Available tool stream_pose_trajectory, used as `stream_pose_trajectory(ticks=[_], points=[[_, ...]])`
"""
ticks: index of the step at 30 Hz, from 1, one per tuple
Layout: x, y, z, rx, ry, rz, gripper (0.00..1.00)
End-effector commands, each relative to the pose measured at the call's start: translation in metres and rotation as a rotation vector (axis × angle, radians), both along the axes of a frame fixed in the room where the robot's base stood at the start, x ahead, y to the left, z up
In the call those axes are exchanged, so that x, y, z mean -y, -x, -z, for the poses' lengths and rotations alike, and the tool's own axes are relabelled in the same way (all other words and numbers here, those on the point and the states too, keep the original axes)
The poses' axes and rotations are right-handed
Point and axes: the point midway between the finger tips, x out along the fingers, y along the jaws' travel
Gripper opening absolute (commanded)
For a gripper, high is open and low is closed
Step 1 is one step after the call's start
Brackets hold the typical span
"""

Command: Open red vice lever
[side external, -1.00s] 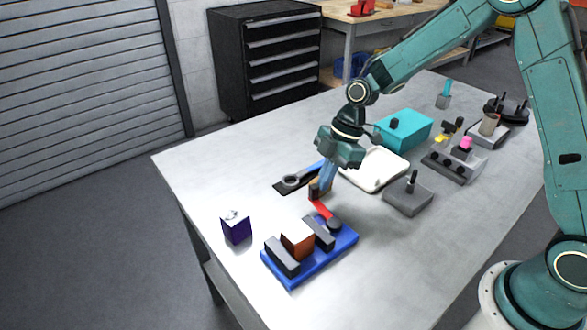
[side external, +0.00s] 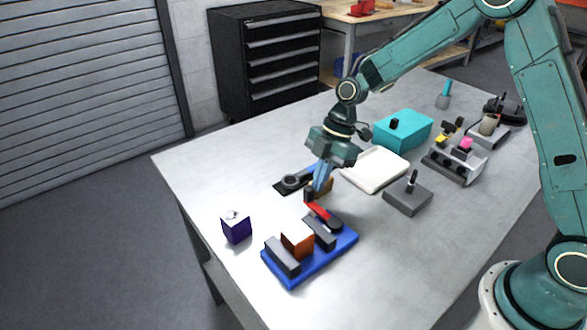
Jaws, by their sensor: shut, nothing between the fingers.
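The blue vice base (side external: 322,262) lies on the table's near part. Two dark grey jaws stand on it, with an orange-brown block (side external: 297,240) between them. The red lever (side external: 318,211) sits at the vice's far end, running from a dark round pivot (side external: 334,225) up and left to a dark knob. My gripper (side external: 318,191) is shut and empty, pointing down at the lever's knob end. The fingertips are close to the knob; I cannot tell whether they touch it.
A blue-handled wrench on a dark holder (side external: 291,182) lies just behind my gripper. A purple box (side external: 236,229) stands left of the vice. A white tray (side external: 375,170), grey block with a peg (side external: 408,196) and teal box (side external: 403,129) are to the right.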

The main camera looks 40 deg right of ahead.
Motion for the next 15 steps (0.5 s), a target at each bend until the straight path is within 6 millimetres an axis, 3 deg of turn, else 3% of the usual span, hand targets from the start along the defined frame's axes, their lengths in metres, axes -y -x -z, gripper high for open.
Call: stream_pose_trajectory(ticks=[11, 15], points=[[0.038, 0.0, 0.0, 0.0, 0.0, 0.003, 0.0], [0.047, -0.001, -0.023, 0.004, 0.0, 0.0, 0.0]])
